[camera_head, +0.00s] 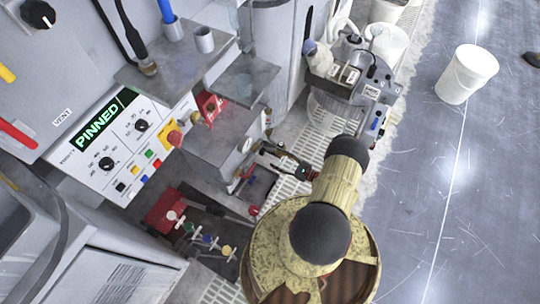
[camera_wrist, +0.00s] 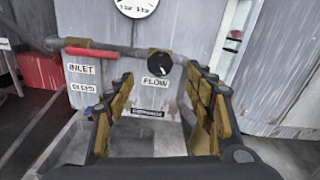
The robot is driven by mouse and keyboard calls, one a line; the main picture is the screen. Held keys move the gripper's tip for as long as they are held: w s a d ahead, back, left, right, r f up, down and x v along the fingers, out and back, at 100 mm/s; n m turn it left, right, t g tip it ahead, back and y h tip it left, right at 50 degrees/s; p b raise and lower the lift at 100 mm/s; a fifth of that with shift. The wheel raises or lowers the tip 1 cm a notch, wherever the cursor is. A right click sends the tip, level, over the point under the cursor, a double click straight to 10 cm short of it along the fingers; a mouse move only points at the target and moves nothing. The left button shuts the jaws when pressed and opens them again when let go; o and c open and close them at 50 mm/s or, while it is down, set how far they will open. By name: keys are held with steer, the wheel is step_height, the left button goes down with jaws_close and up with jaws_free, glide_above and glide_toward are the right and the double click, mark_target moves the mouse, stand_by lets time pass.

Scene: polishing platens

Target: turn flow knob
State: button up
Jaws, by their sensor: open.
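The flow knob (camera_wrist: 159,66) is a round black knob with a white pointer mark. In the wrist view it sits on a grey pipe above a white FLOW label (camera_wrist: 156,83). My gripper (camera_wrist: 161,77) is open, with one yellow-padded finger on each side of the knob as seen from the wrist. Nothing is between the fingers' pads, and I cannot tell how far the knob is beyond the tips. In the head view my gripper (camera_head: 284,159) is small beside the grey cabinet, and I cannot make out the flow knob there.
A round gauge (camera_wrist: 136,5) is above the knob. In the head view, a control panel (camera_head: 123,150) shows PINNED. A white bucket (camera_head: 467,74) stands on open floor at right.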

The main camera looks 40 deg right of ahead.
steer(key=shift+v, duration=1.5)
